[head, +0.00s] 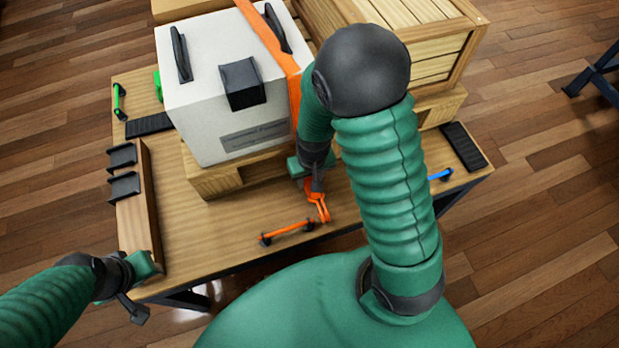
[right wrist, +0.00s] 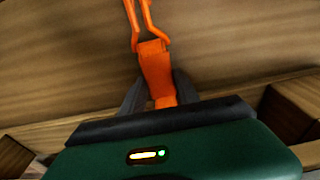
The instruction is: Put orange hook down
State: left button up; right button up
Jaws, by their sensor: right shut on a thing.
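The orange hook (head: 320,206) hangs from the end of an orange strap (head: 272,40) that runs over the white case (head: 225,95). My right gripper (head: 314,184) is shut on the strap end just by the hook, low in front of the case. In the right wrist view the hook (right wrist: 146,20) points away from the fingers, over the wooden table top; whether it touches the wood I cannot tell. An orange bar (head: 287,232) on dark mounts is at the table's front edge, close to the hook. My left gripper (head: 138,296) is at the front left corner; its jaw opening is unclear.
A wooden crate (head: 425,45) stands right of the case. A green bar (head: 119,101) is at the left edge and a blue bar (head: 440,174) at the right. Black holders (head: 123,171) sit on the left board. Bare table lies left of the orange bar.

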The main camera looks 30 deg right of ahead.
jog(key=shift+a+f+b, duration=0.3)
jog(key=shift+f+b, duration=0.1)
jog(key=shift+f, duration=0.1)
jog(key=o, duration=0.8)
jog(key=shift+d, duration=0.15)
jog(key=s+a+r+n+p, duration=0.1)
jog(key=s+a+r+p, duration=0.1)
jog(key=r, duration=0.6)
jog(key=s+a+r+n+t+p, duration=0.1)
jog(key=r+p, duration=0.3)
jog(key=r, duration=0.5)
jog(key=shift+s+a+r+n+p, duration=0.3)
jog(key=shift+s+a+p, duration=0.1)
jog(key=shift+s+a, duration=0.4)
